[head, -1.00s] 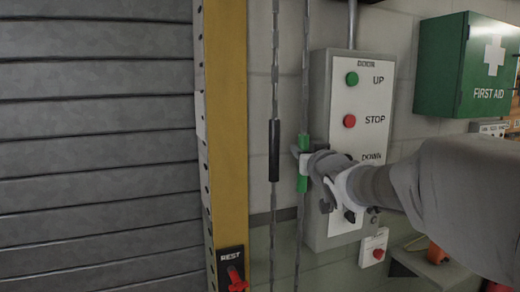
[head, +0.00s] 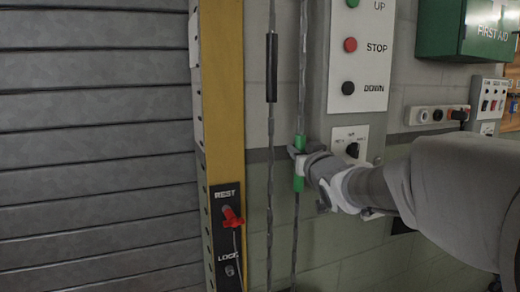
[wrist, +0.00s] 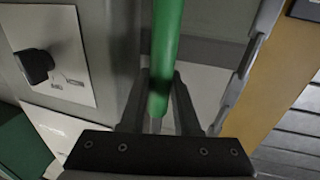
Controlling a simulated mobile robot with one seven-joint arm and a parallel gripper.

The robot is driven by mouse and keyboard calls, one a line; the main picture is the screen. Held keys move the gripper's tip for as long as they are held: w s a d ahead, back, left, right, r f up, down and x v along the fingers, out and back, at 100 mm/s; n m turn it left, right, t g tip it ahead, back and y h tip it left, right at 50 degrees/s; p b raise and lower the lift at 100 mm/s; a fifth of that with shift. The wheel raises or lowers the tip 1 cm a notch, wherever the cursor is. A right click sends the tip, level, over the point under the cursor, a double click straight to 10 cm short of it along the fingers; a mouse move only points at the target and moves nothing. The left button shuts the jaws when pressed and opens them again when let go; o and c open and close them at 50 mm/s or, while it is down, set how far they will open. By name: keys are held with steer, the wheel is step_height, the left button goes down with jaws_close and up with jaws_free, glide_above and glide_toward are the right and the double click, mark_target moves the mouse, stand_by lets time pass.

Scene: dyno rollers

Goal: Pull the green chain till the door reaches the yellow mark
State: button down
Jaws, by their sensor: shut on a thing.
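The green sleeve (head: 299,178) is on the right of two hanging chains, left of the control box. My gripper (head: 301,153) is shut on the green sleeve, below the level of the DOWN button. In the wrist view the green sleeve (wrist: 168,45) runs upright between the fingers of my gripper (wrist: 160,100). The door (head: 95,150) is a grey slatted shutter filling the left of the head view; its bottom edge is out of view. A yellow post (head: 222,90) stands beside it. I cannot make out a separate yellow mark.
The left chain carries a black sleeve (head: 271,68). The grey control box (head: 355,60) hangs close to the right of the chains. A REST/LOCK plate with a red lever (head: 232,216) is on the post. A first aid box (head: 465,30) and sockets (head: 437,115) are farther right.

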steer(key=shift+f, duration=0.35)
steer(key=c, duration=1)
jaws_free()
steer(key=o, duration=0.4)
steer(key=shift+r, duration=0.15)
steer(key=shift+s+d+p, duration=0.25)
steer(key=shift+s+p, duration=0.05)
steer(key=shift+s, duration=2.6)
steer(key=shift+s+d+p, duration=0.25)
steer(key=shift+s+p, duration=0.1)
steer(key=shift+s, duration=2.55)
steer(key=shift+s+d+p, duration=0.25)
steer(key=shift+s+p, duration=0.05)
steer(key=shift+s, duration=2.6)
